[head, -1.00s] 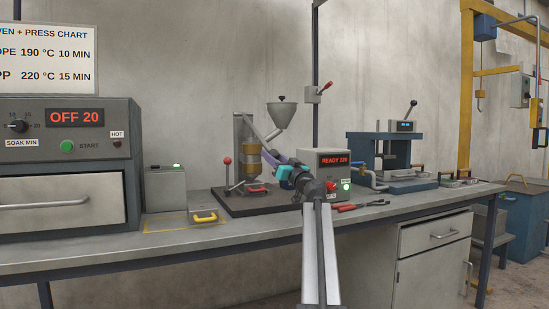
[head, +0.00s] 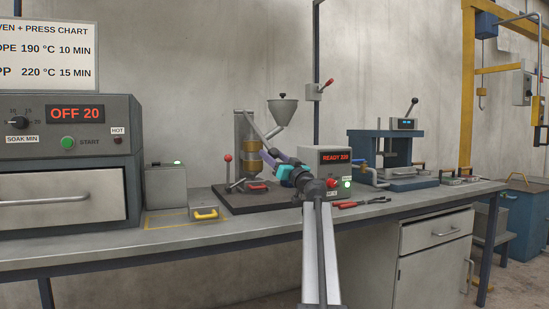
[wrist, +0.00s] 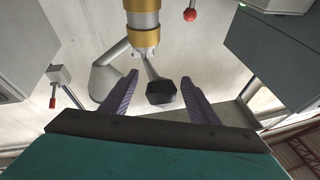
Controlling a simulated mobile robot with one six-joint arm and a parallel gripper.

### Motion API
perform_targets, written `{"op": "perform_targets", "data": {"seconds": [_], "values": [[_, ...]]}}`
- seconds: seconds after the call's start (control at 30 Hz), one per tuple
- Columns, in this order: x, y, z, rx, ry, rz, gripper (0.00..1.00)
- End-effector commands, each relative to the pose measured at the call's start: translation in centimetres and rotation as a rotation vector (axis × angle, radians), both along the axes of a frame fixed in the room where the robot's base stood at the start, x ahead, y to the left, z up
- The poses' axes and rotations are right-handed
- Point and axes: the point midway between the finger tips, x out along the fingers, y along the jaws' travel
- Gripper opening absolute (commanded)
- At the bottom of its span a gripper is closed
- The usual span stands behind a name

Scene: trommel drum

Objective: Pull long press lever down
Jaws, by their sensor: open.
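The long press lever (head: 256,128) is a grey rod. It slopes from the top of the press column (head: 240,135) down to the right, towards my gripper. In the wrist view its black faceted end knob (wrist: 161,92) points at the camera, between my two purple fingers. My gripper (head: 267,158) is open in front of the press, and the wrist view shows the open fingers (wrist: 160,98) with a gap on each side of the knob. The brass-banded barrel (wrist: 142,20) is just beyond. In the head view my gripper hides the lever's end.
A red-knobbed lever (head: 228,158) stands left of the press, and the hopper (head: 283,112) is above right. The control box (head: 332,160) reading READY 220 is close on the right. Red-handled pliers (head: 350,205) lie on the bench.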

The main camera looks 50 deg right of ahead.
Motion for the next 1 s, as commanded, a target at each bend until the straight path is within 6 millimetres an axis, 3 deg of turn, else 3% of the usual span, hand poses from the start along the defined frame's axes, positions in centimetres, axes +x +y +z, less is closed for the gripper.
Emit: {"op": "perform_targets", "data": {"seconds": [0.37, 1.0], "values": [[-1.2, 0.3, -0.3, 0.0, -0.001, 0.0, 0.55], [-7.1, 1.5, -2.6, -0.001, -0.001, 0.001, 0.55]]}}
